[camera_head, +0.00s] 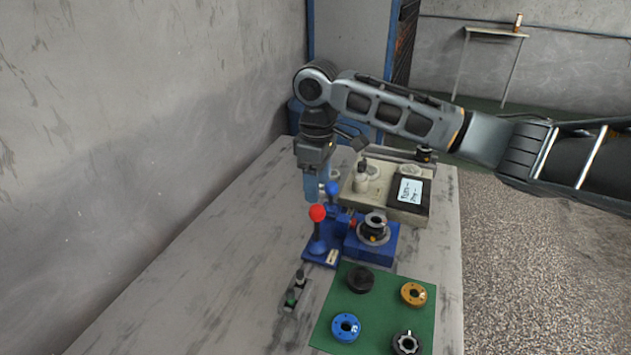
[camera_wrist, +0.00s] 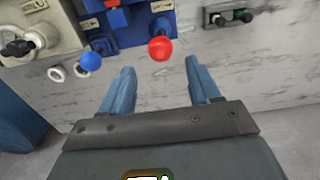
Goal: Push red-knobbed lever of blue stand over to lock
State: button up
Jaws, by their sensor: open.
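The blue stand (camera_head: 374,249) sits on the table and bears a round dark and silver motor part (camera_head: 375,225). Its lever with a red knob (camera_head: 317,212) stands upright at the stand's left side. A blue-knobbed lever (camera_head: 332,188) is just behind it. In the wrist view the red knob (camera_wrist: 160,48) is ahead of my gripper, between the lines of its fingers, and the blue knob (camera_wrist: 91,61) is further left. My gripper (camera_head: 312,194) points down just behind and above the red knob. Its two blue fingers (camera_wrist: 157,80) are apart, with nothing between them.
A green mat (camera_head: 380,317) in front holds several ring parts. A small block with black and green buttons (camera_head: 294,294) lies left of it. A beige fixture (camera_head: 407,213) with a dark labelled panel stands behind the stand. The table's left side is clear beside the wall.

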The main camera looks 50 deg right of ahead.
aim_at(317, 206)
jog(key=shift+f+b, duration=2.65)
jog(key=shift+f, duration=1.85)
jog(key=c, duration=0.7)
jog(key=shift+a, duration=0.1)
